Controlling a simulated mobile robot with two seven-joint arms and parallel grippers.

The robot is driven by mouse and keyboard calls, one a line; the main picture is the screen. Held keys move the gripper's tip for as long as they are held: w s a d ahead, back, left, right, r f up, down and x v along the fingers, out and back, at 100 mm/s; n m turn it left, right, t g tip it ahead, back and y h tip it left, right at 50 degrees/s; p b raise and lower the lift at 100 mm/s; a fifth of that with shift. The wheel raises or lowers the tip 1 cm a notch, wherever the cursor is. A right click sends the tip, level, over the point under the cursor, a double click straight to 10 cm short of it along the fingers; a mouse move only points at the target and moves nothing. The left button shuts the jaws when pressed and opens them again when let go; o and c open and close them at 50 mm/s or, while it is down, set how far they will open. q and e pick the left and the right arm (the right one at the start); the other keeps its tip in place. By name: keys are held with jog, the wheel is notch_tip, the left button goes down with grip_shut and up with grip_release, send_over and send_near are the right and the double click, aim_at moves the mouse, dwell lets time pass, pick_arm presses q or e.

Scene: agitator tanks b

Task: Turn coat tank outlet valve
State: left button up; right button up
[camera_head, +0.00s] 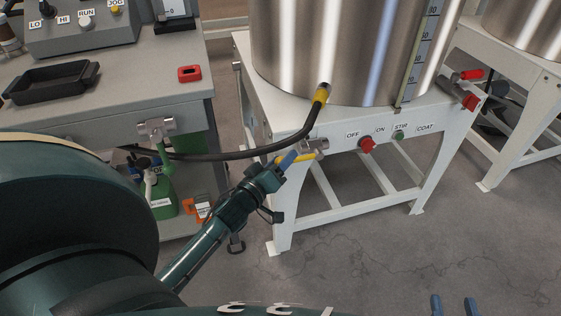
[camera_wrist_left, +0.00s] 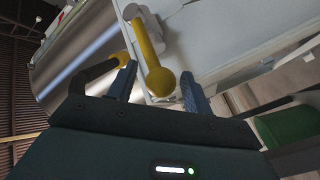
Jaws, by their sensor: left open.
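The coat tank (camera_head: 350,45) is a shiny steel cylinder on a white stand labelled COAT. Its outlet valve (camera_head: 315,146) is a metal body at the stand's left front corner with a yellow lever (camera_head: 304,157). In the left wrist view the yellow lever (camera_wrist_left: 147,50) ends in a ball that appears between the fingers. My left gripper (camera_head: 286,161) is open around or just short of the lever; its fingers (camera_wrist_left: 157,88) show no clear contact. My right gripper (camera_head: 453,304) shows only two separated blue fingertips at the bottom edge, over the floor, away from the valve.
A black hose (camera_head: 240,153) runs from a yellow fitting (camera_head: 321,92) on the tank across to the left bench (camera_head: 130,80). Another valve (camera_head: 155,128) is on the bench.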

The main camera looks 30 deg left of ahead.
pick_arm(q)
jog(key=shift+c, duration=0.2)
grip_shut()
jog(key=shift+f, duration=0.1)
